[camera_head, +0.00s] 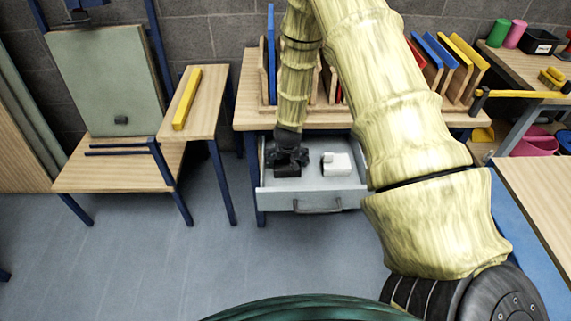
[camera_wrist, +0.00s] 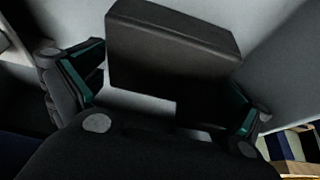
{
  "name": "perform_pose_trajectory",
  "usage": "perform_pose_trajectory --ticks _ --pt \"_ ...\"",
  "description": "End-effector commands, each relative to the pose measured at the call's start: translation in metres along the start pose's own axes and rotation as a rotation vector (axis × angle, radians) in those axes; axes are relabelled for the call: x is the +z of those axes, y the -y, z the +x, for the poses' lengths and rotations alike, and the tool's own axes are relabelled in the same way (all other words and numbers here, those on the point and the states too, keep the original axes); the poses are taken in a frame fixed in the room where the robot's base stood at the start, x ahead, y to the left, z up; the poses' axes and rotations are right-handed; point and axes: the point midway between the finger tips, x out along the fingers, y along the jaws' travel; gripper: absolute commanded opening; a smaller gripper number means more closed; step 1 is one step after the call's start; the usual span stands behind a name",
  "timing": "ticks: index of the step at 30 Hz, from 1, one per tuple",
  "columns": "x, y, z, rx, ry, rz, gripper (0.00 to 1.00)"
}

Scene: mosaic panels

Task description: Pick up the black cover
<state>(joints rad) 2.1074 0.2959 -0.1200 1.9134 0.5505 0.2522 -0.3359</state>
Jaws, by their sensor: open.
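The black cover (camera_wrist: 172,62) is a dark, box-like piece in the wrist view, lying in the open drawer. In the head view a dark piece (camera_head: 288,170) shows just under my gripper (camera_head: 288,158), in the left part of the drawer (camera_head: 300,192). In the wrist view my gripper (camera_wrist: 168,98) is open, with one teal-edged finger on each side of the cover. The right finger is very close to the cover; I cannot tell whether it touches. The left finger shows a small gap. The cover's lower part is partly hidden by my gripper.
A white block (camera_head: 337,164) lies in the drawer to the right of my gripper. The drawer's walls surround both things, and the wooden tabletop (camera_head: 248,112) is above and behind. Upright coloured boards (camera_head: 440,62) stand on that table. The floor (camera_head: 150,245) in front is clear.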

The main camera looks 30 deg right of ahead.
Motion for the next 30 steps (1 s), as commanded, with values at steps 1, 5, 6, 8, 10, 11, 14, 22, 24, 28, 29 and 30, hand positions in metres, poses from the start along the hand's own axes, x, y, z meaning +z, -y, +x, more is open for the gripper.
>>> perform_pose_trajectory --ticks 1,5,6,8,10,11,14,22,24,28,29,30 --pt "0.000 0.000 0.002 0.000 0.000 0.000 1.00" --pt "0.000 0.000 0.003 0.000 0.000 0.000 1.00" --pt "0.000 0.000 0.003 0.000 0.000 0.000 1.00" --pt "0.000 0.000 0.003 0.000 0.000 0.000 1.00" --pt "0.000 -0.001 0.003 0.000 0.000 0.000 0.91" --pt "0.000 -0.001 0.003 0.000 0.000 0.000 0.85" --pt "0.000 -0.001 0.003 0.000 0.000 0.000 0.67" --pt "0.001 0.000 0.003 0.000 0.001 0.000 0.66" --pt "0.001 0.000 0.003 0.000 0.001 0.000 0.66" --pt "-0.002 0.000 -0.002 -0.001 0.000 -0.001 0.66" --pt "-0.003 0.000 -0.004 -0.001 0.000 -0.001 0.66" --pt "-0.005 0.001 -0.008 -0.001 -0.001 -0.001 0.66"
